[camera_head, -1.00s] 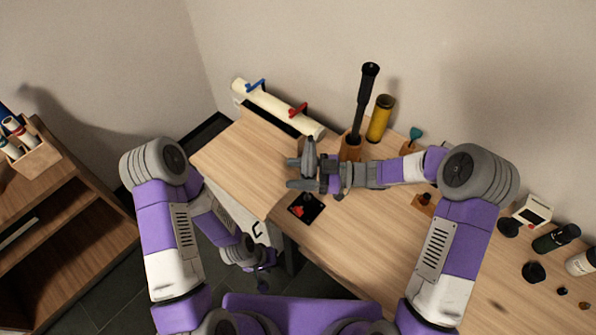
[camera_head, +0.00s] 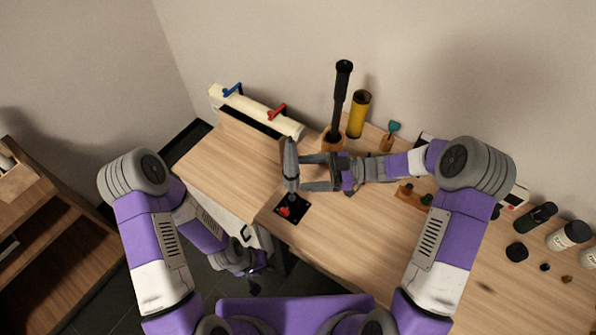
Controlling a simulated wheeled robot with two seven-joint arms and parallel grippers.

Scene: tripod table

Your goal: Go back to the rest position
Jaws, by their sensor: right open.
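My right gripper (camera_head: 302,173) is over the table (camera_head: 350,250), its two fingers apart and pointing left. A grey pointed upright thing (camera_head: 291,160) is just left of its fingertips, with nothing seen between the fingers. Its lower end is at a black square plate (camera_head: 300,212) with a red part (camera_head: 284,211) on the table. I cannot tell whether it is fixed to the plate. My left gripper (camera_head: 255,286) hangs low beside the table's front edge, over the dark floor. It is small and dark, so its finger state is unclear.
A white roll holder with blue and red handles (camera_head: 255,111), a black tube (camera_head: 341,95) and a yellow cylinder (camera_head: 357,115) stand along the back. Bottles and caps (camera_head: 535,217) are at the right. A wooden shelf (camera_head: 60,255) stands at the left.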

